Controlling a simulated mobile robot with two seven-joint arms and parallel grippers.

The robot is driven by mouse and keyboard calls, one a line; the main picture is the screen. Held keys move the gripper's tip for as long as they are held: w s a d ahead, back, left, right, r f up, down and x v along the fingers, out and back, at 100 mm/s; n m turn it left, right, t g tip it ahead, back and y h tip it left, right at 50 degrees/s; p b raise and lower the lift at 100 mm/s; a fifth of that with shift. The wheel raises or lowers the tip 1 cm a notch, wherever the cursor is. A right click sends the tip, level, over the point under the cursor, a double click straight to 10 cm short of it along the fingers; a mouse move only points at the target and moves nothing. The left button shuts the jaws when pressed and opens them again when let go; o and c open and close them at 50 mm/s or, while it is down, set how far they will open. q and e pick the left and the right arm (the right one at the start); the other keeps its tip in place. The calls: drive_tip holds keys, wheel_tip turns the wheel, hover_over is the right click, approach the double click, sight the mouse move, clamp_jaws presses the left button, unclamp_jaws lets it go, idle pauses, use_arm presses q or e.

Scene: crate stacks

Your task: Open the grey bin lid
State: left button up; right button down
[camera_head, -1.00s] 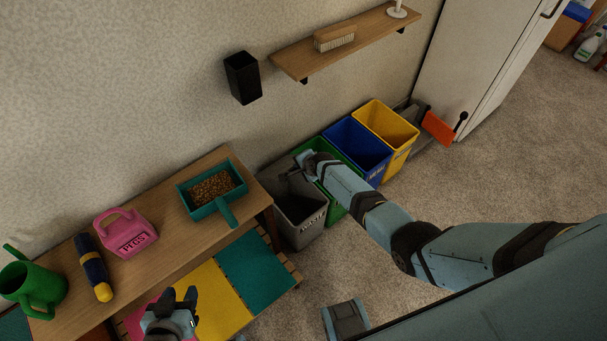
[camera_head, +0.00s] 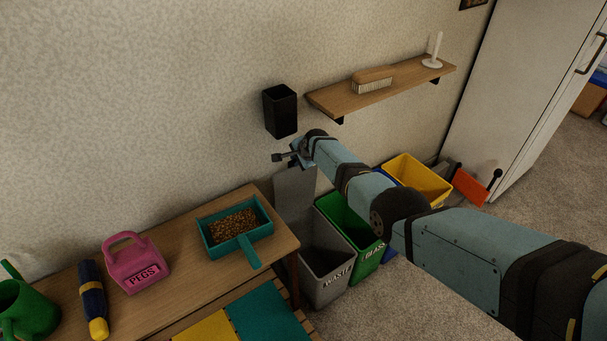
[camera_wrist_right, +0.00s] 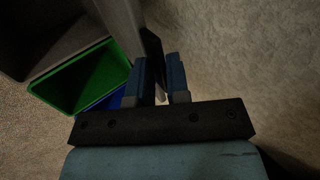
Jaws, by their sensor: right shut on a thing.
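The grey bin (camera_head: 326,287), labelled WASTE, stands on the floor beside the bench, with its mouth uncovered. Its grey lid (camera_head: 294,192) stands up steeply at the back of the bin, close to the wall. My right gripper (camera_head: 289,156) is at the lid's upper edge and shut on it. In the right wrist view the two fingers (camera_wrist_right: 161,78) close on the lid's edge (camera_wrist_right: 152,48), mostly hidden between them. My left gripper is out of view.
A green bin (camera_head: 368,260) stands right of the grey one, then a blue bin mostly behind my arm and a yellow bin (camera_head: 420,172). A black wall box (camera_head: 280,112) and a wooden shelf (camera_head: 345,101) are close to my gripper. The bench (camera_head: 190,262) is at left.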

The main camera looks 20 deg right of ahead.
drive_tip(key=shift+w+a+f+b, duration=0.1)
drive_tip(key=shift+w+a+b, duration=0.05)
drive_tip(key=shift+w+b, duration=0.2)
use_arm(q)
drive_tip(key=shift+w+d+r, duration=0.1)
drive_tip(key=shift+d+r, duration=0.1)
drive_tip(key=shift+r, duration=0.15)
use_arm(e)
drive_tip(key=c, duration=1.4)
unclamp_jaws()
drive_tip(key=shift+c, duration=0.2)
drive_tip(key=shift+o, duration=1)
drive_tip(key=shift+w, duration=0.1)
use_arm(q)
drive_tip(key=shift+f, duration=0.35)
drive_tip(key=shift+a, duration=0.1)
